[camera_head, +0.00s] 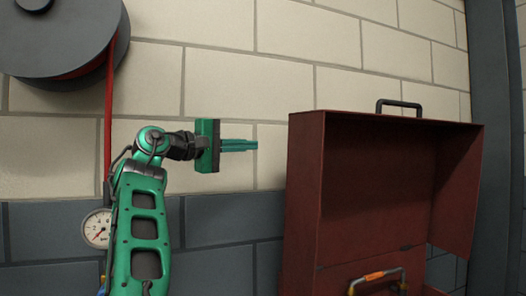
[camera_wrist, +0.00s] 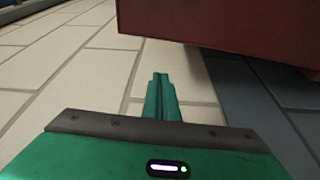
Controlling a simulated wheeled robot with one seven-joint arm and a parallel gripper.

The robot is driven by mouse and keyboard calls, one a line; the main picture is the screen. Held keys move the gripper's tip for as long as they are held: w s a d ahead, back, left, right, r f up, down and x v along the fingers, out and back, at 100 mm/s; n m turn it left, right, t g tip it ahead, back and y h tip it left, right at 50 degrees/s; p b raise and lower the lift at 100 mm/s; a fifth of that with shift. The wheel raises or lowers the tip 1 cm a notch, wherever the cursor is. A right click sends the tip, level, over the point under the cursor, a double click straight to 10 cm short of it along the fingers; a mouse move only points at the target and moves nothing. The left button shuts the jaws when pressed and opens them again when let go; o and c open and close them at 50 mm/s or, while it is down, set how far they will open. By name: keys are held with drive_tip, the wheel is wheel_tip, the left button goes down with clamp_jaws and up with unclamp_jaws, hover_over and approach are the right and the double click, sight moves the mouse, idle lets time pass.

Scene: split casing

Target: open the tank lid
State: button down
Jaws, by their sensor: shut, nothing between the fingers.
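The tank is a red-brown casing, and its lid (camera_head: 395,185) stands raised, with its hollow inside facing the head camera. A black handle (camera_head: 399,104) sits on the lid's upper edge. My gripper (camera_head: 256,145) is left of the lid, apart from it, with its fingers pointing right. Its green fingers are shut together and empty. The wrist view shows the closed fingers (camera_wrist: 160,76) and a red-brown panel (camera_wrist: 230,25) ahead of them. The lower part of the tank is mostly cut off by the frame.
A second handle with an orange grip (camera_head: 375,276) shows at the bottom, before the lid. A grey hose reel (camera_head: 65,40) with a red hose hangs upper left. A round gauge (camera_head: 97,228) is beside my arm. A brick wall (camera_head: 285,40) stands behind; a dark post (camera_head: 492,120) is right.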

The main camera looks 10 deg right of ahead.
sight(296, 148)
drive_tip(key=d, duration=0.8)
drive_tip(key=shift+w+d, duration=0.4)
drive_tip(key=shift+f, duration=0.1)
drive_tip(key=shift+s+d+f+m+h, duration=0.15)
drive_tip(key=shift+s+d+m, duration=0.15)
drive_tip(key=shift+s, duration=0.85)
drive_tip(key=shift+s+d+f+m+h, duration=0.1)
drive_tip(key=shift+s+d+f+m, duration=0.2)
drive_tip(key=shift+s, duration=0.85)
drive_tip(key=shift+s+d+f+m+h, duration=0.1)
drive_tip(key=shift+s+m, duration=0.3)
drive_tip(key=shift+s, duration=0.75)
drive_tip(key=shift+r, duration=0.1)
